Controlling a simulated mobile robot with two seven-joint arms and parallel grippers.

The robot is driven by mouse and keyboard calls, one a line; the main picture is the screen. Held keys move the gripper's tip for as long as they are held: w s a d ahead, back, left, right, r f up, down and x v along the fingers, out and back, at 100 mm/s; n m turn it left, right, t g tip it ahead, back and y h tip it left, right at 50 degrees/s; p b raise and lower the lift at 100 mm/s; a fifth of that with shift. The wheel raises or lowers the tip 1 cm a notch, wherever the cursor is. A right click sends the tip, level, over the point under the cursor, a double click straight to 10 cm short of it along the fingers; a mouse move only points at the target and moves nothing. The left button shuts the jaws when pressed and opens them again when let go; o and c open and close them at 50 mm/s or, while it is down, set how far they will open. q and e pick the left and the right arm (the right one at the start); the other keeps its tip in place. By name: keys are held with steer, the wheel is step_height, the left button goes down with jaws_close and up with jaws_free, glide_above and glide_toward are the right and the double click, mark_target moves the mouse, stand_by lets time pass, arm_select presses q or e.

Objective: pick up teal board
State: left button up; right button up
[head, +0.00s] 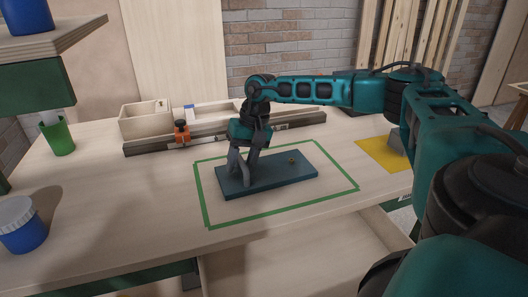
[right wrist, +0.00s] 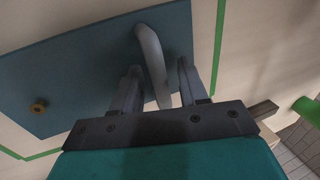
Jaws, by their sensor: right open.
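The teal board (head: 285,178) lies flat on the workbench inside a green tape outline (head: 290,207). It has a small brass knob (head: 291,160) near its right end and a curved grey handle near its left end. My right gripper (head: 245,163) is above the left part of the board, pointing down. In the right wrist view the grey handle (right wrist: 152,55) stands between my open fingers (right wrist: 158,85), and the board (right wrist: 70,70) fills the left side. I cannot tell whether a finger touches the handle. My left gripper is out of view.
Behind the board lie a grey rail with an orange clamp (head: 182,132) and a wooden box (head: 146,119). A green cup (head: 58,137) and a blue jar (head: 20,228) stand at left. A yellow patch (head: 380,152) is at right. An open drawer (head: 290,265) juts out below the front edge.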

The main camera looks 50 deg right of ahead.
jaws_close()
steer(key=shift+r, duration=0.1)
stand_by(0.5)
